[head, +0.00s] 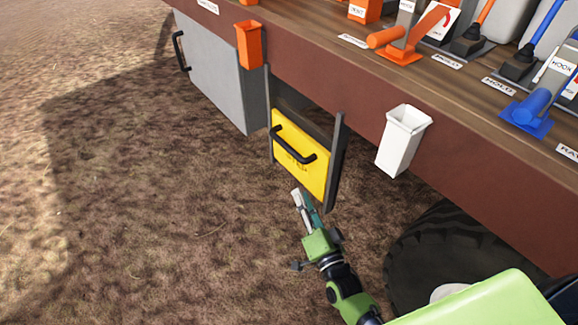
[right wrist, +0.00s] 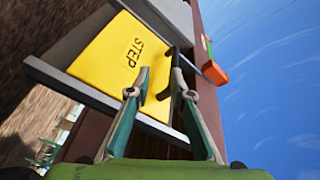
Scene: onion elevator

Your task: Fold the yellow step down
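The yellow step (head: 314,180) is an upright panel between two grey side rails under the brown deck. It carries a black bar handle (head: 293,143). In the right wrist view the step (right wrist: 112,58) shows the word STEP, and its handle (right wrist: 175,58) lies just beyond the fingertips. My right gripper (head: 297,192) is in front of the step, near its lower edge in the head view. In the right wrist view its fingers (right wrist: 161,71) are apart with nothing held between them. The right fingertip overlaps the handle in the picture; contact cannot be told. My left gripper is not in view.
A grey panel (head: 215,75) with a black handle is left of the step. An orange bin (head: 249,45) and a white bin (head: 402,142) hang on the deck edge (head: 340,95). A black tyre (head: 430,250) is at lower right. Open brown ground (head: 140,210) lies left.

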